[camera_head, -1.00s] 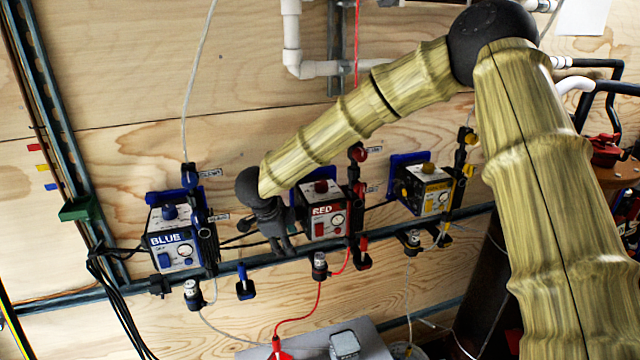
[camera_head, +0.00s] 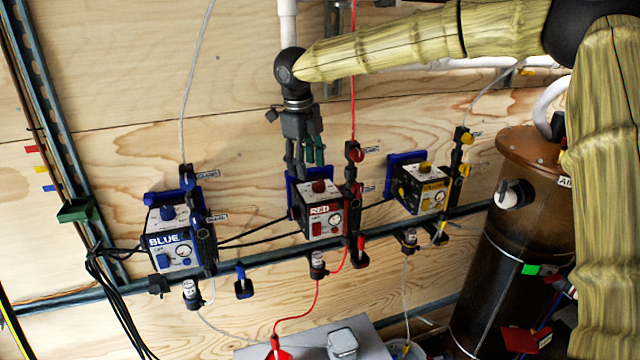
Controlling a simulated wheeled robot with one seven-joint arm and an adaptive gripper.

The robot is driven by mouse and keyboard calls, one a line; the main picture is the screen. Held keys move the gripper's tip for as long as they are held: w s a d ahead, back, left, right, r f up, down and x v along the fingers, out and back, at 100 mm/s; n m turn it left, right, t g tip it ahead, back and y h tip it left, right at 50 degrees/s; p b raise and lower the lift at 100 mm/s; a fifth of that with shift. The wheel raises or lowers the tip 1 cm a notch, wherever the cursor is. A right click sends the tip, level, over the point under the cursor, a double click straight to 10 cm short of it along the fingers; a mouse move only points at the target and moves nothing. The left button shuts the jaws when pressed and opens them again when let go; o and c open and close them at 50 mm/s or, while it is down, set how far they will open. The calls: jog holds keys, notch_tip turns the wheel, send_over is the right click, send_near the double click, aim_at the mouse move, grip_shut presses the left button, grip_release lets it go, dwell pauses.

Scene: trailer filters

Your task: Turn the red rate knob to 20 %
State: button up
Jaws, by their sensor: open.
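The red pump box (camera_head: 320,222) is mounted on the wall rail, labelled RED. A red knob (camera_head: 319,187) sits on its top face, and a smaller round dial (camera_head: 337,219) is on its front face. The setting of either is too small to read. My gripper (camera_head: 305,172) points down, just above the red box and slightly left of the top knob. Its fingers are open, with nothing seen between them. The fingertips overlap the box's blue back plate in the picture; whether they touch it I cannot tell.
The blue pump box (camera_head: 172,246) is to the left and the yellow pump box (camera_head: 424,195) to the right. A valve column (camera_head: 354,190) with a red tube stands close at the red box's right. A brown tank (camera_head: 500,260) fills the right. The wooden wall above is mostly clear.

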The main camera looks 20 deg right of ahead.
aim_at(319, 182)
jog(key=shift+s+d+r+m+y, duration=0.15)
jog(key=shift+s+d+r+m, duration=0.1)
jog(key=shift+d+r, duration=0.35)
jog(key=shift+s+d+r+m+y, duration=0.15)
jog(key=shift+d+r+m, duration=0.1)
jog(key=shift+d+r, duration=0.3)
jog(key=shift+d+g, duration=0.3)
jog(key=shift+f+p, duration=0.75)
jog(key=shift+f, duration=2.9)
jog(key=shift+d, duration=0.1)
jog(key=shift+c, duration=0.2)
jog(key=c, duration=1)
jog(key=shift+r, duration=0.1)
